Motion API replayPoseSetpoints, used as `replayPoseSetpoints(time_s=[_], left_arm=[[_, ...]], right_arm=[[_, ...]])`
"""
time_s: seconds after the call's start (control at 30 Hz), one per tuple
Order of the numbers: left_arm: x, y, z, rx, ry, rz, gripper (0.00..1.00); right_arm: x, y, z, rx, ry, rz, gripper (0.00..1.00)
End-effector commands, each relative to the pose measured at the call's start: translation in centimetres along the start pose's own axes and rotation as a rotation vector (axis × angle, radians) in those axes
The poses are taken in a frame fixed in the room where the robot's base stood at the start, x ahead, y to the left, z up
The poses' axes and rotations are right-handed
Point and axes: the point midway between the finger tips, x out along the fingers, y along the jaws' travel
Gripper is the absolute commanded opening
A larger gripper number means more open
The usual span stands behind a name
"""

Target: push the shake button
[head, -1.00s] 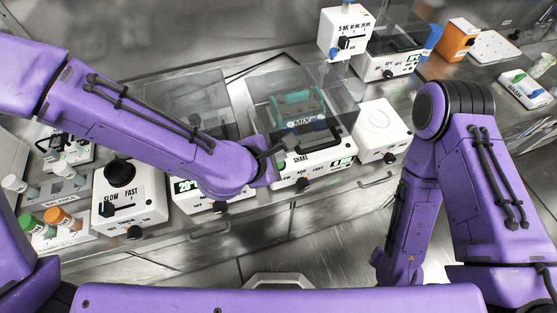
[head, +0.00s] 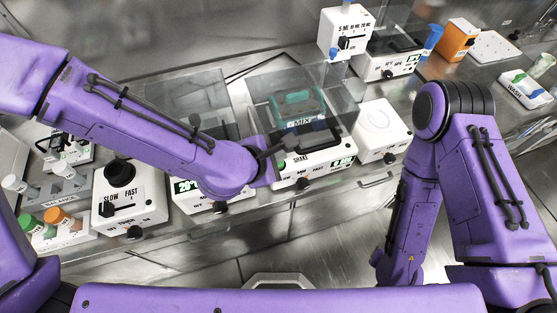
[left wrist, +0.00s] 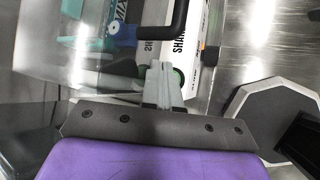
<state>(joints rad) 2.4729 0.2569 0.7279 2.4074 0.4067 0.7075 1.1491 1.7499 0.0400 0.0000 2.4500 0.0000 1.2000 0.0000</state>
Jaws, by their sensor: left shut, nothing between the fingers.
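The shaker (head: 318,160) is a white unit with a clear lid and a teal rack inside, at the middle of the bench in the head view. A green button (head: 281,164) shows at the left of its front panel. In the left wrist view the green button (left wrist: 178,76) lies by the SHAKE lettering, partly hidden behind the fingers. My left gripper (head: 274,152) is shut and empty, its tips right at the panel beside the button. It also shows in the left wrist view (left wrist: 160,68). I cannot tell whether they touch. My right gripper is not in view.
A white box with a round plate (head: 380,130) stands right of the shaker. A unit with a black knob (head: 122,190) and a display unit (head: 190,190) stand to the left. The shaker's clear lid (head: 335,95) rises close to my left gripper. The floor ahead is clear.

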Motion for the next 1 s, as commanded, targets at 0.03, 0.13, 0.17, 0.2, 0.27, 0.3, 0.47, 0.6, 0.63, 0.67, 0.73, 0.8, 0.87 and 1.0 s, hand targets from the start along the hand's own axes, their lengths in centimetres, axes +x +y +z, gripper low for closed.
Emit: replayPoseSetpoints(time_s=[0.03,0.13,0.17,0.2,0.27,0.3,0.47,0.6,0.63,0.67,0.73,0.8,0.87,1.0], left_arm=[[0.00,0.00,0.00,0.000,0.000,0.000,0.00],[0.00,0.00,0.00,0.000,0.000,0.000,0.00],[0.00,0.00,0.00,0.000,0.000,0.000,0.00],[0.00,0.00,0.00,0.000,0.000,0.000,0.00],[0.06,-0.05,-0.04,0.000,0.000,0.000,0.00],[0.14,-0.11,-0.10,-0.001,0.000,0.000,0.00],[0.59,-0.45,-0.43,-0.001,0.000,-0.001,0.00],[0.59,-0.44,-0.44,0.000,0.000,0.000,0.00],[0.59,-0.43,-0.43,0.000,0.000,0.000,0.00],[0.59,-0.43,-0.43,0.000,0.000,0.000,0.00],[0.58,-0.43,-0.43,0.000,0.000,0.000,0.00],[0.59,-0.44,-0.43,0.000,0.000,0.000,0.00],[0.62,-0.46,-0.46,0.000,0.000,0.000,0.00],[0.74,-0.55,-0.55,0.000,0.000,0.000,0.00]], right_arm=[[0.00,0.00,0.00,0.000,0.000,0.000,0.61],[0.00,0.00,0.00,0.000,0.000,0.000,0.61],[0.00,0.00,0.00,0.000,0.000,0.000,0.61],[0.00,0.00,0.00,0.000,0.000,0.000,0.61],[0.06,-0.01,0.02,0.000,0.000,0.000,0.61],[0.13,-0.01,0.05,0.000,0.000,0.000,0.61],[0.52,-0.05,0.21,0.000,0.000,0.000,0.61],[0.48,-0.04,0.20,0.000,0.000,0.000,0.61],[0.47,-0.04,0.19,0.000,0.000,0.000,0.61],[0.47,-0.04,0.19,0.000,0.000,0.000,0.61],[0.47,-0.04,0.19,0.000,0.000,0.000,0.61],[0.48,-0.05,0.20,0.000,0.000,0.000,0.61],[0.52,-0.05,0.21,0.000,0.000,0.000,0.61],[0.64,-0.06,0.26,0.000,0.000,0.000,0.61]])
